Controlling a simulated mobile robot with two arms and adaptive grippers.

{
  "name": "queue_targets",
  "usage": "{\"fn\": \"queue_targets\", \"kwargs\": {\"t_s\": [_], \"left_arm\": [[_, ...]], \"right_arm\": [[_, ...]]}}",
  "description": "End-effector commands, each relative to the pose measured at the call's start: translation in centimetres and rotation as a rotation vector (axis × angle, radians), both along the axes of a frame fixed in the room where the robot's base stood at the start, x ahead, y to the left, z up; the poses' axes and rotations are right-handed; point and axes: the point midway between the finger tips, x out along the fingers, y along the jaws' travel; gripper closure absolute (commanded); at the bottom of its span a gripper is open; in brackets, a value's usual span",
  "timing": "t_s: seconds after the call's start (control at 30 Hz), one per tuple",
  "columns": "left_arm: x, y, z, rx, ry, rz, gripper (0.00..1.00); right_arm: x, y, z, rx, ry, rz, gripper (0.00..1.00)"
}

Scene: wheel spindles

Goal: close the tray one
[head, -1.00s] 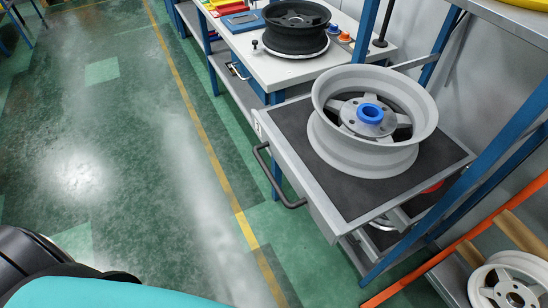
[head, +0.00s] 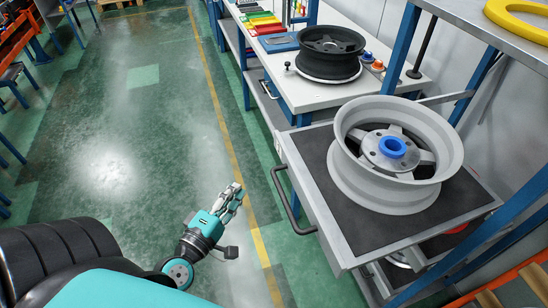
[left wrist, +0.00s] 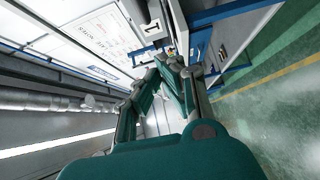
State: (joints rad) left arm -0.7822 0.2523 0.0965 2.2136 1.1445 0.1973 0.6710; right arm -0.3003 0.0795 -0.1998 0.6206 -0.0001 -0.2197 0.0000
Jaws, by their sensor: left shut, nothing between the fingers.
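The tray (head: 345,232) is pulled out of the blue-framed rack, with a dark mat and a grey metal rim. A black bar handle (head: 288,200) is on its front. A silver wheel (head: 430,120) with a blue hub ring (head: 392,147) lies on it. My left gripper (head: 234,192) is shut and empty, left of the handle and apart from it, over the floor. Its fingers also show in the left wrist view (left wrist: 172,62), with a label marked 1 (left wrist: 152,27) beyond them. My right gripper is not in view.
A white workbench (head: 285,75) with a black wheel (head: 330,50) stands behind the tray. Part of another wheel (head: 400,260) shows below the tray. A yellow ring (head: 520,20) lies on the upper shelf. Green floor (head: 150,130) is clear to the left.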

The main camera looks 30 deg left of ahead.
Motion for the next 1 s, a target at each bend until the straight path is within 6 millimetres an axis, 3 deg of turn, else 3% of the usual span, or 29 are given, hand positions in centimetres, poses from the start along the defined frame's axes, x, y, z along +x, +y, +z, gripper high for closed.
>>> {"fn": "queue_targets", "kwargs": {"t_s": [0.27,0.67,0.8,1.0], "left_arm": [[2.4,0.2,1.2,-0.019,-0.019,0.004,1.0],[10.4,0.8,1.2,-0.017,-0.016,0.001,1.0],[11.9,-0.8,1.0,-0.018,-0.014,0.001,1.0],[12.9,-1.7,0.8,-0.015,-0.013,0.001,1.0]], "right_arm": [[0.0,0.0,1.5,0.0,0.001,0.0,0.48],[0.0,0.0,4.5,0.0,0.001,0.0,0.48],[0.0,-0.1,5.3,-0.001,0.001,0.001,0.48],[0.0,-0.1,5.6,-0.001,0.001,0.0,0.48]]}}
